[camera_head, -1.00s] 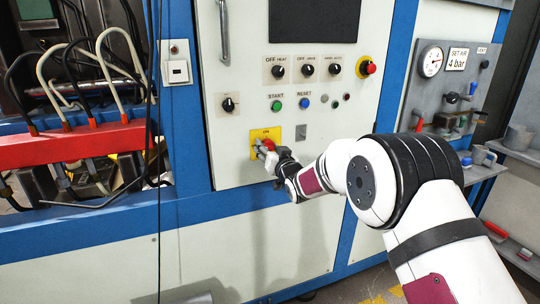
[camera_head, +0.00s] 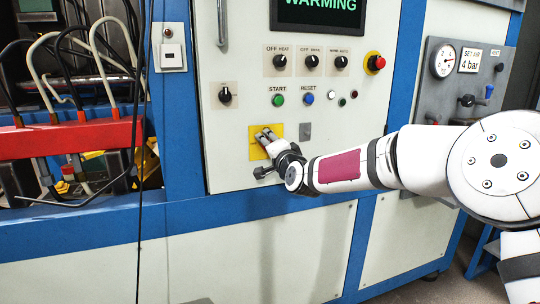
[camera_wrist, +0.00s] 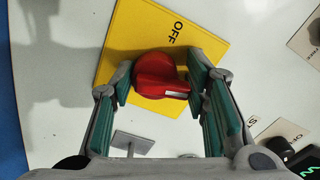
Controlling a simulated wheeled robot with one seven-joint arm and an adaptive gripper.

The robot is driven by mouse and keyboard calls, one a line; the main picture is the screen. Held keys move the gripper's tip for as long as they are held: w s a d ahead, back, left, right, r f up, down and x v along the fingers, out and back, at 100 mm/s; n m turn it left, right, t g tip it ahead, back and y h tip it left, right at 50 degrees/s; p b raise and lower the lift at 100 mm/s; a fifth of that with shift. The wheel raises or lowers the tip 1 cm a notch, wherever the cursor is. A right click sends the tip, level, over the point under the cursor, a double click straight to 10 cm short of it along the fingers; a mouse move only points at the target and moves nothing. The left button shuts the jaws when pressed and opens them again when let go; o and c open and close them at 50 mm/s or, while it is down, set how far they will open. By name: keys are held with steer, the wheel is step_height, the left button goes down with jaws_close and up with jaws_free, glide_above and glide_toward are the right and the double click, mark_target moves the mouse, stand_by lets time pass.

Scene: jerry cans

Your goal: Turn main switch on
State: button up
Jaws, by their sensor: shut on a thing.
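The main switch is a red rotary knob (camera_wrist: 155,72) on a yellow plate (camera_wrist: 140,32), with "OFF" printed on the plate. A white mark shows on the knob's grip. In the head view the yellow plate (camera_head: 256,151) is on the lower part of the cream panel, and my gripper hides the knob. My gripper (camera_head: 268,136) reaches it from the lower right. In the wrist view my gripper (camera_wrist: 160,77) has one green-padded finger on each side of the knob and is shut on it.
Above the plate are a green START button (camera_head: 278,100), a blue RESET button (camera_head: 307,98), black selectors (camera_head: 279,62) and a red emergency button (camera_head: 375,63). The screen (camera_head: 320,8) reads "WARMING". A small grey plate (camera_head: 306,131) sits right of the switch. Cables (camera_head: 75,75) hang at the left.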

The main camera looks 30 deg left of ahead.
steer(key=shift+w+d+f+m+b, duration=0.15)
steer(key=shift+f+m+b, duration=0.2)
steer(key=shift+m+b, duration=0.25)
steer(key=shift+w+d+f+m+b, duration=0.1)
steer(key=shift+f+m+b, duration=0.25)
steer(key=shift+m+b, duration=0.25)
steer(key=shift+m, duration=0.4)
steer(key=o, duration=1)
steer(key=shift+c, duration=0.2)
steer(key=shift+r, duration=0.1)
steer(key=shift+s+a+r, duration=0.15)
steer(key=shift+a+r, duration=0.05)
steer(key=shift+r, duration=0.15)
steer(key=v, duration=1.2)
